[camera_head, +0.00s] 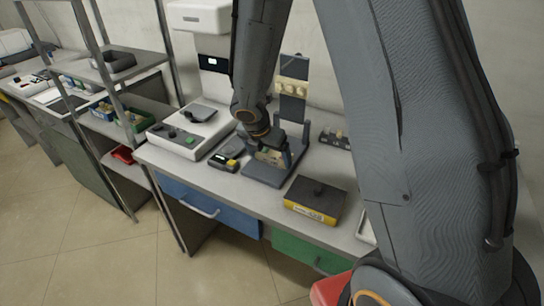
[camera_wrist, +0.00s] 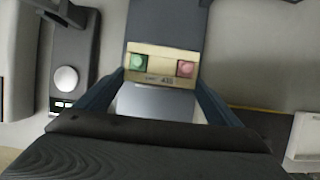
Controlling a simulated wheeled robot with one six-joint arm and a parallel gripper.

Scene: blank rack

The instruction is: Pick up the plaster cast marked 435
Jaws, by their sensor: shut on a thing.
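The plaster cast (camera_wrist: 160,66) is a small beige block with a green disc and a pink disc on its face. Its printed label is small and blurred but seems to read 435. My gripper (camera_wrist: 159,76) is shut on it, with a blue-grey finger at each end of the block. In the head view my gripper (camera_head: 268,148) is low over the workbench at a grey-blue stand (camera_head: 262,176), and the cast (camera_head: 270,156) is partly hidden. I cannot tell whether the cast touches the stand.
A dark upright panel (camera_head: 291,108) with a beige knobbed strip stands behind. A yellow-and-black box (camera_head: 315,199) is on the right, a white console (camera_head: 183,136) on the left. A small dark device (camera_head: 228,156) lies close by. Bare bench (camera_head: 224,182) shows along the front.

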